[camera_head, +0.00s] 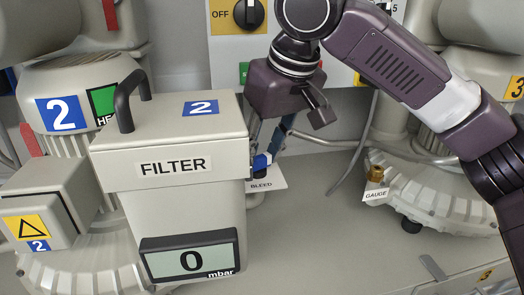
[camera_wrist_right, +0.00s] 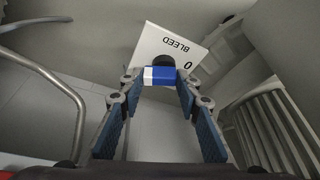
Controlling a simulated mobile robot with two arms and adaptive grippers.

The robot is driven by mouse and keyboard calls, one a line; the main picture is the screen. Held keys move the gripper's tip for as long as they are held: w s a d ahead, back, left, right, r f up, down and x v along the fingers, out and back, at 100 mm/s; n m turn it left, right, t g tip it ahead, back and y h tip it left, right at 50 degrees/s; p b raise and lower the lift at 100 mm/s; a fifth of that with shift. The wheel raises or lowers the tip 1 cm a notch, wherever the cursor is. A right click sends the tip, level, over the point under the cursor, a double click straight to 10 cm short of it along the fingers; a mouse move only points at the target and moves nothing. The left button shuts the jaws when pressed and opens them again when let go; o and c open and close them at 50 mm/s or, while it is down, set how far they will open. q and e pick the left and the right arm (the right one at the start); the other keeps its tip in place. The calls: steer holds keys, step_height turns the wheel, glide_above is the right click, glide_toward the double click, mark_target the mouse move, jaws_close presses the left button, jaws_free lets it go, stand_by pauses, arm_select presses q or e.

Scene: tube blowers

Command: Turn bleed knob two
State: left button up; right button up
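The bleed knob (camera_head: 262,161) of unit 2 is a small blue handle with a white part. It sits by a white BLEED plate (camera_head: 266,184), just right of the FILTER box (camera_head: 160,115). In the right wrist view the knob (camera_wrist_right: 160,76) lies between my fingertips, below the upside-down BLEED plate (camera_wrist_right: 163,45), which shows a 0. My right gripper (camera_head: 268,148) reaches down from above to the knob. In the wrist view its blue pads (camera_wrist_right: 160,88) flank the knob closely, with no clear gap. My left gripper is not in view.
The FILTER box stands close on the left, with a black handle and a display (camera_head: 190,262) reading 0 mbar. A control panel with an OFF switch (camera_head: 249,14) is behind. A brass fitting (camera_head: 376,173) with a GAUGE label is at right. Floor between is clear.

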steer(key=c, duration=0.6)
steer(key=shift+r+n+p, duration=0.15)
steer(key=shift+n+p, duration=0.25)
steer(key=shift+p, duration=0.3)
steer(key=n+g+y+p, duration=0.1)
steer(key=n+p, duration=0.1)
steer(key=p, duration=0.1)
steer(key=shift+w+n+p, duration=0.15)
steer(key=shift+n+p, duration=0.15)
steer(key=shift+n, duration=0.1)
steer(key=shift+n+g+p, duration=0.3)
steer(key=shift+n+p, duration=0.05)
steer(key=shift+n, duration=0.55)
steer(key=shift+w+n+g+y, duration=0.15)
steer(key=shift+n+g+y, duration=0.35)
steer(key=shift+n, duration=1.2)
steer(key=o, duration=1.2)
